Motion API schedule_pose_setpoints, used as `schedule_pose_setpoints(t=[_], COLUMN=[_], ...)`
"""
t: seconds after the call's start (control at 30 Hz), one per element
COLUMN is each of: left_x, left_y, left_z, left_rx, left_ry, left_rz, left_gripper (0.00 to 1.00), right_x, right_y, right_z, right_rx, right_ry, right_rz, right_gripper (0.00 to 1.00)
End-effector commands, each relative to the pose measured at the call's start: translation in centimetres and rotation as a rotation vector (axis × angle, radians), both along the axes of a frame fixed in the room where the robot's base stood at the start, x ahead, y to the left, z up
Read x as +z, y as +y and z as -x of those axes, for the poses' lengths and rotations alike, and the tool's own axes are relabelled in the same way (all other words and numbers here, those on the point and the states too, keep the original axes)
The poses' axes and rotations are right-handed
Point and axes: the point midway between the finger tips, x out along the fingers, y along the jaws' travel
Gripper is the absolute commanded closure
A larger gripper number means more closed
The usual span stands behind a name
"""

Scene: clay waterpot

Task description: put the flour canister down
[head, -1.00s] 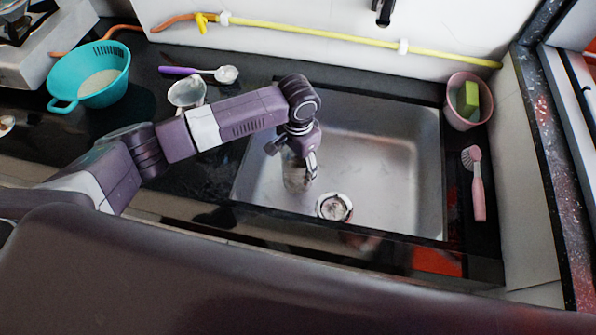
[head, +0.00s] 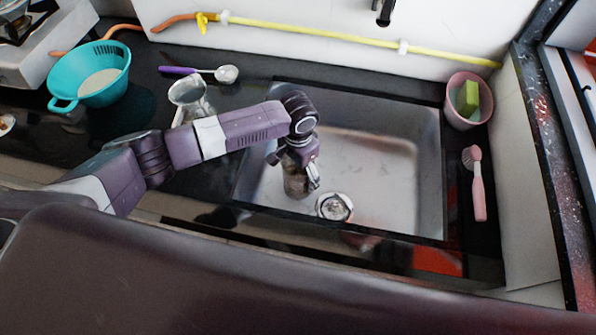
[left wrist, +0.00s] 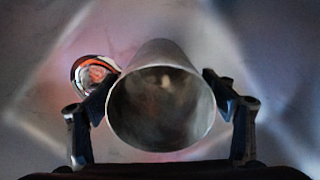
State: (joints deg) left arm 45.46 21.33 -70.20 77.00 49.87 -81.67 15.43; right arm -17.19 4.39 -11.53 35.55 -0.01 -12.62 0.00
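The flour canister (head: 295,184) is a dull grey-brown cylinder inside the sink, left of the drain. In the left wrist view the canister (left wrist: 160,112) shows its round open mouth facing the camera, with a dim inside. My left gripper (head: 300,166) is over it, and in the left wrist view the gripper's (left wrist: 160,88) two dark fingers press against opposite sides of the canister. Most of the canister is hidden under the gripper in the head view. I cannot tell if its base touches the sink floor. My right gripper is not in view.
The metal sink (head: 385,160) is clear to the right, with a round drain (head: 334,207) close beside the canister. A teal colander (head: 75,75), glass jug (head: 187,92) and purple-handled spoon (head: 200,72) lie left.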

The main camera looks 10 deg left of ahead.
Motion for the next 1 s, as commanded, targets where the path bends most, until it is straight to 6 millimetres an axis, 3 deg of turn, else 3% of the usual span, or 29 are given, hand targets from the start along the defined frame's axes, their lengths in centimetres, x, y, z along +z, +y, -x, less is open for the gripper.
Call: schedule_pose_setpoints(t=[0.2,0.33,0.7,1.0], left_x=[0.2,1.3,8.9,12.1], left_y=[0.0,0.0,0.0,0.0], left_z=[0.0,-0.1,-0.1,-0.1], left_rx=[0.000,0.000,0.000,0.001], left_ry=[-0.001,-0.001,-0.004,-0.001], left_rz=[-0.001,0.000,0.002,0.000], left_gripper=[0.23,0.23,0.23,0.23], right_x=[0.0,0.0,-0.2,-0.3], right_y=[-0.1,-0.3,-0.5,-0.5], right_z=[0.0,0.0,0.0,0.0], right_rx=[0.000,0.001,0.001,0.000], right_ry=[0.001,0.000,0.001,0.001], right_rz=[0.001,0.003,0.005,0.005], right_gripper=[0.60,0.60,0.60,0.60])
